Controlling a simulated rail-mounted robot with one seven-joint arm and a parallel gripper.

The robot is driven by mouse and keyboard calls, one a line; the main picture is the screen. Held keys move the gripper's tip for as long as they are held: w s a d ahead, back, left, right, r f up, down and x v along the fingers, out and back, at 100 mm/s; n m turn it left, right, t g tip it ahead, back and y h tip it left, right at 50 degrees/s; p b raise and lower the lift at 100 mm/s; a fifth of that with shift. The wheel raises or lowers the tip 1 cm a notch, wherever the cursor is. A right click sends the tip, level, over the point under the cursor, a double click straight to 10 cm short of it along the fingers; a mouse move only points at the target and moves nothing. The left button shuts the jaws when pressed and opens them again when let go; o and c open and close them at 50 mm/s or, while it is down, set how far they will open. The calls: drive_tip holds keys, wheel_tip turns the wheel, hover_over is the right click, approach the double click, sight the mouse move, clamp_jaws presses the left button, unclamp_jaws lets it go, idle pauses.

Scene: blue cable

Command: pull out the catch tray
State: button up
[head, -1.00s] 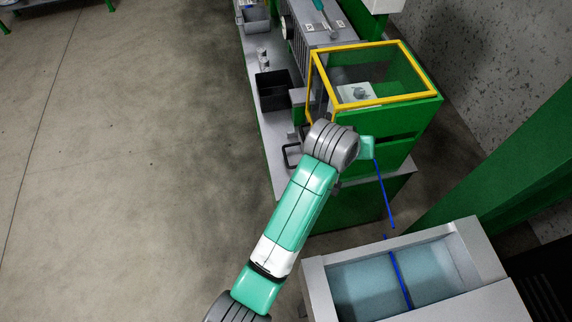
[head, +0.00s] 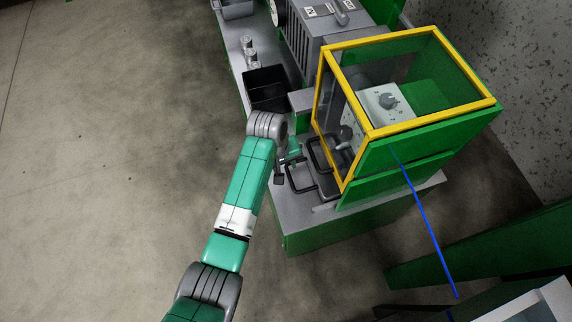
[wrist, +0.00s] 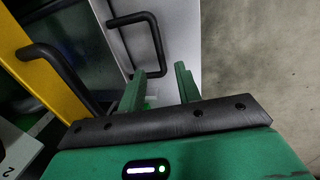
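The catch tray seems to be the low dark piece (head: 327,187) under the yellow-framed machine, mostly hidden by the door frame. A black loop handle (head: 299,185) sticks out from it over the grey bench; in the wrist view this handle (wrist: 158,42) lies just beyond my fingers. My gripper (wrist: 160,76) is open and empty, with two green fingers apart. The near end of the handle shows close to the left fingertip; I cannot tell if they touch. In the head view my gripper (head: 288,162) is small, beside the handle and partly hidden by my wrist.
A second black handle (wrist: 45,62) sits on the yellow door frame (wrist: 38,75), left of my fingers. A black bin (head: 265,90) stands on the bench behind my wrist. A blue cable (head: 428,220) runs from the machine toward the lower right. Open floor lies left.

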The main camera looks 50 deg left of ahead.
sight(289, 174)
drive_tip(key=f, duration=0.2)
drive_tip(key=f+b, duration=0.1)
drive_tip(key=f, duration=0.1)
drive_tip(key=w+f+b, duration=0.1)
drive_tip(key=f, duration=0.1)
drive_tip(key=shift+d, duration=0.15)
drive_tip(key=shift+c, duration=0.2)
clamp_jaws()
